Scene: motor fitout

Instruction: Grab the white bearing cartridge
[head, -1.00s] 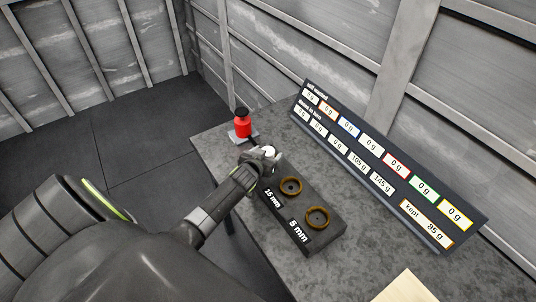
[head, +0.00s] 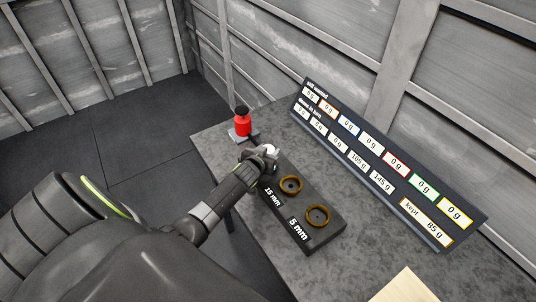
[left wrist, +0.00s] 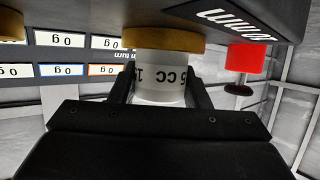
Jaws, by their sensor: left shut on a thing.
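The white bearing cartridge (left wrist: 160,88) is a short white cylinder with dark lettering, seen in the left wrist view between my two black fingers. Its end meets a brass ring (left wrist: 163,40) in the dark block; I cannot tell whether it is still seated there. In the head view its white top (head: 270,149) shows at the gripper, at the far end of the dark block (head: 325,236). My left gripper (head: 267,154) is shut on the cartridge. It also shows in the left wrist view (left wrist: 158,92). My right gripper is not in view.
Two empty brass rings (head: 290,184) sit on the block, beside labels reading 15 mm and 5 mm. A display board (head: 375,165) runs along the back. The grey table (head: 275,262) is clear at front.

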